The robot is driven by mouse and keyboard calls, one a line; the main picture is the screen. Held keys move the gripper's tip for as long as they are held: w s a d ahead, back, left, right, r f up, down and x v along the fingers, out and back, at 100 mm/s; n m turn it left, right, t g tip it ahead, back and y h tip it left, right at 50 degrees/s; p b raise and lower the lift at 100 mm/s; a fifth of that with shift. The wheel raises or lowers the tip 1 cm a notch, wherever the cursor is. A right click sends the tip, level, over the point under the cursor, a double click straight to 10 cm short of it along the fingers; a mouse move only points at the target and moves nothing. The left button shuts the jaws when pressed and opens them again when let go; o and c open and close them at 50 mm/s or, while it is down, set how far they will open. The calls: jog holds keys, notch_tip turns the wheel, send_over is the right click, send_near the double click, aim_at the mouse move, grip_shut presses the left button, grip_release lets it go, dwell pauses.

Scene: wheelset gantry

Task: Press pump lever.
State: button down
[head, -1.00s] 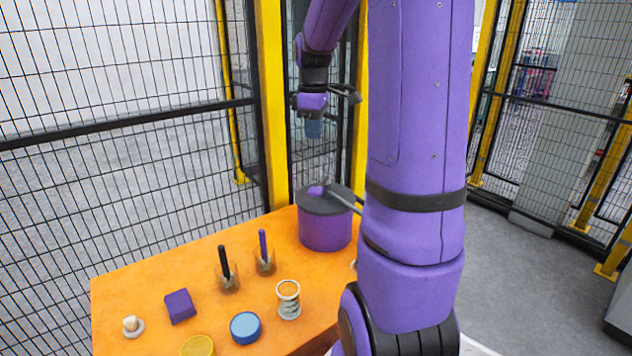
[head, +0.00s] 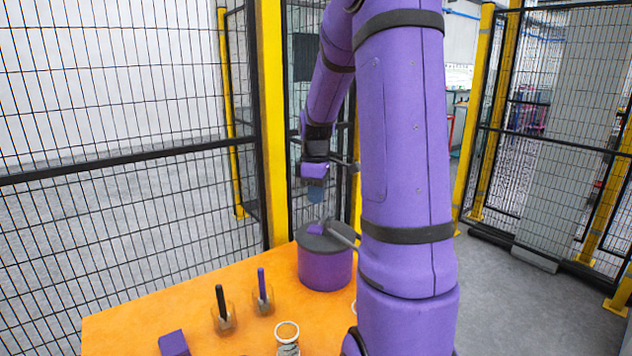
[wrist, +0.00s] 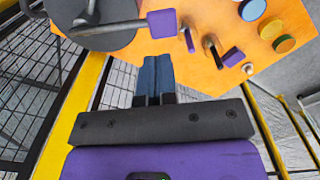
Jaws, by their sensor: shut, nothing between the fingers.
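The pump (head: 325,270) is a purple drum with a dark grey top, standing at the back right corner of the orange table. Its lever (head: 342,231) is a grey bar with a purple block (head: 316,229) at its end, over the drum top. My arm hides the lever's other end. In the wrist view, the lever (wrist: 110,27) and its purple block (wrist: 161,23) show just beyond my fingertips. My gripper (head: 316,194) is shut and empty, pointing down above the block, with a small gap. Its blue-grey fingers (wrist: 154,62) are together in the wrist view.
The orange table (head: 150,310) holds a black stick (head: 221,303) and a purple stick (head: 262,285) in clear holders, a purple block (head: 173,343) and a spring-like ring piece (head: 287,333). A yellow post (head: 270,130) and mesh fence stand close behind the pump.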

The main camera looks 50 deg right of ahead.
aim_at(316, 227)
notch_tip(316, 227, down, 7)
jog(key=shift+f, duration=0.15)
dwell(0.4)
